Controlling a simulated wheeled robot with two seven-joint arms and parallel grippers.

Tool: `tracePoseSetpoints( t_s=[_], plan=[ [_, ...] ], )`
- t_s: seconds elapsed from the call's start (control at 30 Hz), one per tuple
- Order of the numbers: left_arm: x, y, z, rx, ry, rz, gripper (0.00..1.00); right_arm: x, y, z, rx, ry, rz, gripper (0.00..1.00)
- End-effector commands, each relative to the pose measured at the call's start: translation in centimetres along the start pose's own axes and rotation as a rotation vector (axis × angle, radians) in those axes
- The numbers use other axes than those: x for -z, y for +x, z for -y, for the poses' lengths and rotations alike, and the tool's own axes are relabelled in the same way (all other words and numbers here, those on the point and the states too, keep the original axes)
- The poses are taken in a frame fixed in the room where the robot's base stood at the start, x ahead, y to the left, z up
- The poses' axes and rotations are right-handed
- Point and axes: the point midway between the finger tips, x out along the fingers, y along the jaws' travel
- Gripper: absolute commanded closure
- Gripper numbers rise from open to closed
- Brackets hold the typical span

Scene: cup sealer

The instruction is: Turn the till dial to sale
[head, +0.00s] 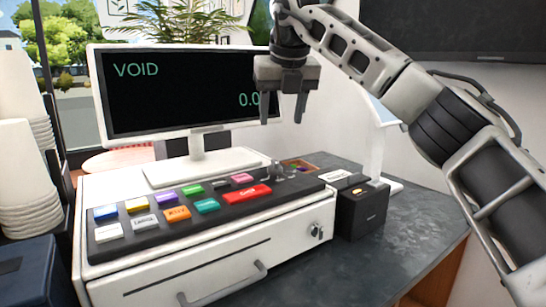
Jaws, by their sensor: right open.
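The till (210,257) is a white cash drawer unit with a black key panel of coloured buttons on top. A small grey dial (279,171) stands at the panel's back right, near the screen's foot. Its pointing direction is too small to tell. The till screen (180,90) reads "VOID" at top left and a partly hidden "0.0" figure at lower right. My right gripper (283,119) is open and empty, fingers pointing down, in the air above the dial. It covers part of the screen's right edge. My left gripper is not in view.
A small black box (362,212) stands right of the till. A key lock (317,230) and a drawer handle (225,287) stick out in front. Stacked cups (27,180) stand at the left. The dark counter (420,225) is clear at the right.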

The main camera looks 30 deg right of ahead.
Motion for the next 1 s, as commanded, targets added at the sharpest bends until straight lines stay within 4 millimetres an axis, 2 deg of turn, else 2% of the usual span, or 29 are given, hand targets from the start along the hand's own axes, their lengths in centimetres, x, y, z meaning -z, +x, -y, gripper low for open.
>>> tracePoseSetpoints(
  t_s=[0.03,0.3,0.5,0.7,0.97,1.0],
  plan=[
    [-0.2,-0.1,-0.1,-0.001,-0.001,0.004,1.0,0.1,1.4,0.0,0.002,-0.001,-0.005,0.47],
    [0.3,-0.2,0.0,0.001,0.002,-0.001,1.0,0.1,7.2,0.0,0.001,-0.002,-0.005,0.47],
    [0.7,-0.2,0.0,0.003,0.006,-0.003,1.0,0.1,10.4,-0.1,0.0,-0.002,-0.003,0.47],
    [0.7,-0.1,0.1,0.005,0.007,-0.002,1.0,0.1,11.9,-0.1,0.0,-0.002,-0.001,0.47],
    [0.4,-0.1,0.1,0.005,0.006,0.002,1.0,0.1,12.1,-0.1,-0.001,-0.002,0.0,0.47],
    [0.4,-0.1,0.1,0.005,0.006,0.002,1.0,0.1,12.1,-0.1,-0.001,-0.002,0.0,0.49]
  ],
)
